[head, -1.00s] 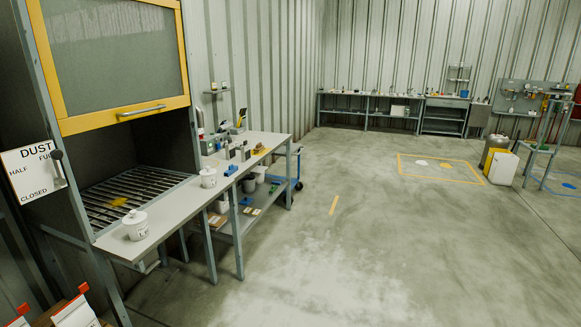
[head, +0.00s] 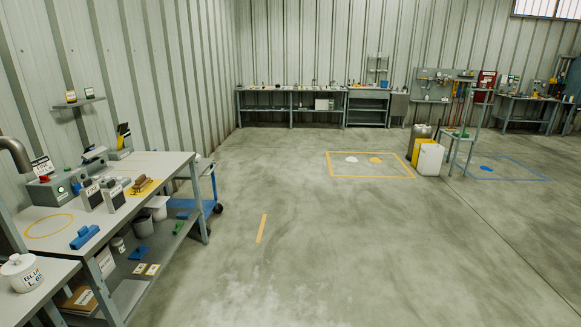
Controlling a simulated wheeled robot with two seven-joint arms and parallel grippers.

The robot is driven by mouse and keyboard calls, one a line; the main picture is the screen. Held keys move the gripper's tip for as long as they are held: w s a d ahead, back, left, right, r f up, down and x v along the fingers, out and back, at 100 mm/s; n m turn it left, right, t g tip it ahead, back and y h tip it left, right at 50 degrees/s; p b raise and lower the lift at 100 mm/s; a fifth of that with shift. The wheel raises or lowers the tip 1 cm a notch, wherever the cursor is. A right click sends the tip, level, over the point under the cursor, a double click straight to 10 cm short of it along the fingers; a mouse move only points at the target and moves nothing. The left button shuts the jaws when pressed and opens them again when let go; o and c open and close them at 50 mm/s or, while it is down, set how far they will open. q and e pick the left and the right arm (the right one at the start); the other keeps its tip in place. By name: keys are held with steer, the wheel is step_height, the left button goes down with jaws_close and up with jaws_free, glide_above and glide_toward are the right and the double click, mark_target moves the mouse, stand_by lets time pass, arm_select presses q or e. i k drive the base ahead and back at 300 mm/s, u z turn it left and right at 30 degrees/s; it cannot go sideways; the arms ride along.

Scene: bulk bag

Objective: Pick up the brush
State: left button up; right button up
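I cannot single out the brush with certainty. A small brown object (head: 142,182) that could be a brush lies on a yellow patch at the far part of the grey workbench (head: 172,163) on the left. A blue item (head: 84,237) lies near the front edge of the same bench; its kind is too small to tell. Neither of my grippers shows in the head view.
A lidded white jar (head: 20,272) stands at the lower left, and a blue cart (head: 205,190) is beside the bench. A yellow-outlined floor area (head: 370,178) holds white and yellow piles, with drums (head: 420,142) nearby. The middle floor is clear.

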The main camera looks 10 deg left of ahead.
mark_target(142, 183)
steer(key=i, duration=2.15)
steer(key=u, duration=0.85)
steer(key=i, duration=1.05)
steer(key=u, duration=1.75)
steer(key=i, duration=0.85)
steer(key=u, duration=0.6)
